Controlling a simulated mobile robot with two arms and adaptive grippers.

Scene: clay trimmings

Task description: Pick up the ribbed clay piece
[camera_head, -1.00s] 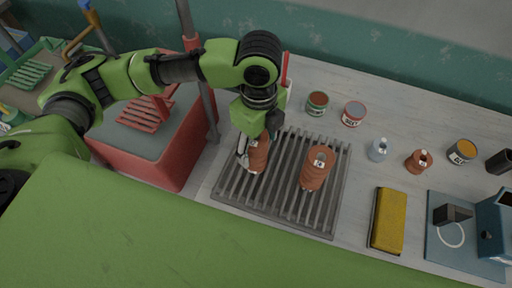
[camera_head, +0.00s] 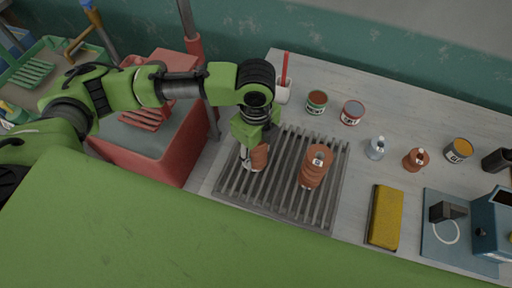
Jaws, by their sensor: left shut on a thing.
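My left gripper (camera_head: 255,160) points down over the left part of a grey slatted rack (camera_head: 225,190). It is shut on a reddish-brown clay piece (camera_head: 260,158), with its fingers covering part of the piece. I cannot tell whether this held piece touches the slats. A second reddish-brown clay piece (camera_head: 315,168), with ridges around its body and a small pale label, stands on the rack to the right, apart from the gripper. Both pieces look alike in colour, and the held one's ribs are hard to make out. My right gripper is not in view.
A white cup (camera_head: 282,95) with a red stick stands behind the rack. Several tins and small pots line the back right of the table. A yellow block (camera_head: 386,216) and a blue device (camera_head: 492,225) are at the right. A red box (camera_head: 170,160) is left.

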